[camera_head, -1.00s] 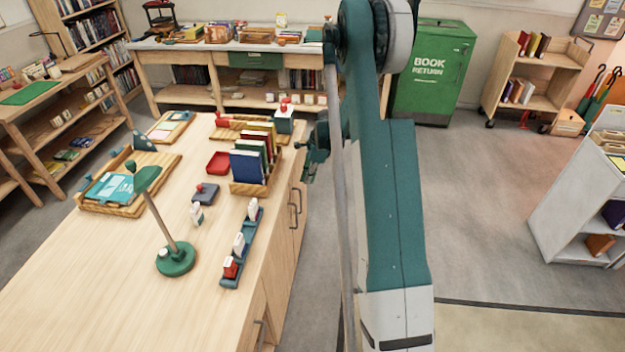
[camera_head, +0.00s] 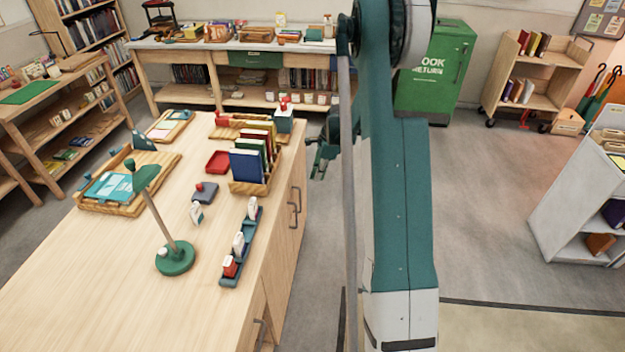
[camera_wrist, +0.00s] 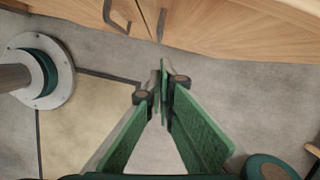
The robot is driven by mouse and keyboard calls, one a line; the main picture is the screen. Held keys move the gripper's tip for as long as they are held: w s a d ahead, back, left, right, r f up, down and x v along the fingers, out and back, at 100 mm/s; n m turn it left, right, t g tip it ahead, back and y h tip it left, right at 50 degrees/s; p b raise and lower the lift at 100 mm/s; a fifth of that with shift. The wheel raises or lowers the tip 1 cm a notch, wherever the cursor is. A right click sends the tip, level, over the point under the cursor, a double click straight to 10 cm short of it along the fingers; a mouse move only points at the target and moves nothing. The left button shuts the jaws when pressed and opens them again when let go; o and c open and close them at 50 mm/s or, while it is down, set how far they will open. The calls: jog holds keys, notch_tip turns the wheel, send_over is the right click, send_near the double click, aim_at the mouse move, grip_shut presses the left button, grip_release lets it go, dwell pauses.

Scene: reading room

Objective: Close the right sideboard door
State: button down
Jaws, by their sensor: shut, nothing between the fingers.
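The wooden sideboard (camera_head: 110,265) runs along the left half of the head view. In the wrist view the wooden door fronts (camera_wrist: 215,30) cross the top, with dark handles (camera_wrist: 117,18). I cannot tell for sure how far the right door stands open. My gripper (camera_head: 322,165) is beside the far end of the sideboard front, apart from it, and partly hidden by my arm. In the wrist view its fingertips (camera_wrist: 164,88) are together, empty, over bare floor.
A desk lamp (camera_head: 175,258), a book rack (camera_head: 255,185) and small items stand on the sideboard top. A green book return bin (camera_head: 435,75) stands at the back. Grey floor lies open to the right, up to a white shelf cart (camera_head: 575,205).

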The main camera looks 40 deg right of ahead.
jog(key=p+v, duration=0.1)
jog(key=v, duration=0.7)
jog(key=shift+s+r, duration=0.2)
jog(key=shift+a, duration=0.15)
jog(key=s+a+r+n+t+h, duration=0.1)
jog(key=s+a+r+n, duration=0.45)
jog(key=a+r, duration=0.6)
jog(key=s+a+r+n+t+h, duration=0.1)
jog(key=s+a+r+n, duration=0.4)
jog(key=a+r, duration=0.7)
jog(key=s+a+r+n+t, duration=0.1)
jog(key=s+a+n, duration=0.6)
jog(key=s+a, duration=0.2)
jog(key=s+a+r+n+t, duration=0.2)
jog(key=s+a+n, duration=0.5)
jog(key=s, duration=0.6)
jog(key=shift+a+t, duration=0.3)
jog(key=shift+a, duration=1.1)
